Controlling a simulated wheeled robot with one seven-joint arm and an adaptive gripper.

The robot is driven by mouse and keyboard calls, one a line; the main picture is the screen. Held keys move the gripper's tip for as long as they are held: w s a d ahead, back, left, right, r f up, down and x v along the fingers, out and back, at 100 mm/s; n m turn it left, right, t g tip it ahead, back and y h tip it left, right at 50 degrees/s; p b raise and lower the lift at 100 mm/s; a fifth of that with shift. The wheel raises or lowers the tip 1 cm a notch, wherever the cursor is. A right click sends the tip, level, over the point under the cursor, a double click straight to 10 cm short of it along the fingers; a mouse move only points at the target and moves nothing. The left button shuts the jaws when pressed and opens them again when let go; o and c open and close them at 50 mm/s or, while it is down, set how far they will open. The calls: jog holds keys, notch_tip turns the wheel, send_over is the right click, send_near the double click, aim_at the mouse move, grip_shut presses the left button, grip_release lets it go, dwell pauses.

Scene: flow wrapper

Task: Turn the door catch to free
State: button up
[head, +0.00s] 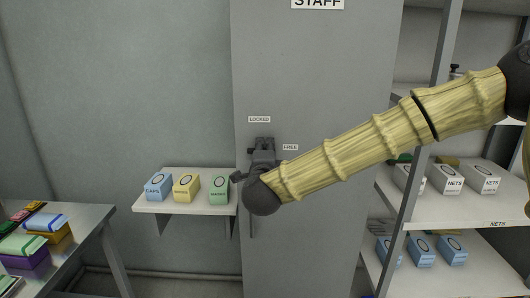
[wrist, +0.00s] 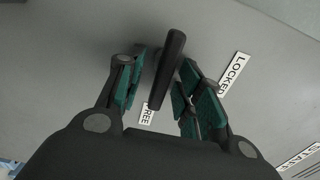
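The door catch (wrist: 167,70) is a dark bar on the grey door (head: 320,60). In the wrist view it stands between the two green-padded fingers of my gripper (wrist: 160,92), which are apart, with small gaps showing beside the bar. The bar's lower end points to the FREE label (wrist: 146,116) and covers its first letter. The LOCKED label (wrist: 234,72) lies to the right, beyond the right finger. In the head view my gripper (head: 262,146) hides the catch, below the LOCKED label (head: 259,119) and left of the FREE label (head: 290,147).
A small shelf (head: 185,208) with several boxes stands left of the door, close to my wrist. A table (head: 90,222) with stacked packs is at far left. Shelving (head: 440,212) with net boxes stands at right, behind my arm. A STAFF sign (head: 317,3) is above.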

jog(key=shift+s, duration=0.1)
jog(key=s, duration=1.1)
jog(key=shift+s, duration=0.4)
jog(key=s+d+f+n+g+y+p, duration=0.1)
jog(key=s+d+f+n+g, duration=0.15)
jog(key=f, duration=0.95)
jog(key=s+d+f+n+g+y, duration=0.1)
jog(key=s+f+n+g, duration=0.25)
jog(key=f, duration=0.85)
jog(key=s+d+f+n+g+p, duration=0.1)
jog(key=s+d+f+n+g, duration=0.2)
jog(key=f, duration=1)
jog(key=s+d+f+n+g, duration=0.2)
jog(key=s+d+f, duration=0.1)
jog(key=s+f, duration=0.3)
jog(key=s+d+f+n+g, duration=0.2)
jog(key=s+d+f+n, duration=0.15)
jog(key=s+f, duration=0.35)
jog(key=s+d+f+n+g+h, duration=0.1)
jog(key=s+d+f+g, duration=0.1)
jog(key=s+d, duration=0.3)
jog(key=s+d+f+n+g+h+p, duration=0.1)
jog(key=s+d, duration=0.5)
jog(key=s, duration=0.6)
notch_tip(320, 180, down, 3)
jog(key=shift+s+d+f+n+g, duration=0.25)
jog(key=shift+n+g, duration=0.4)
jog(key=shift+g, duration=0.35)
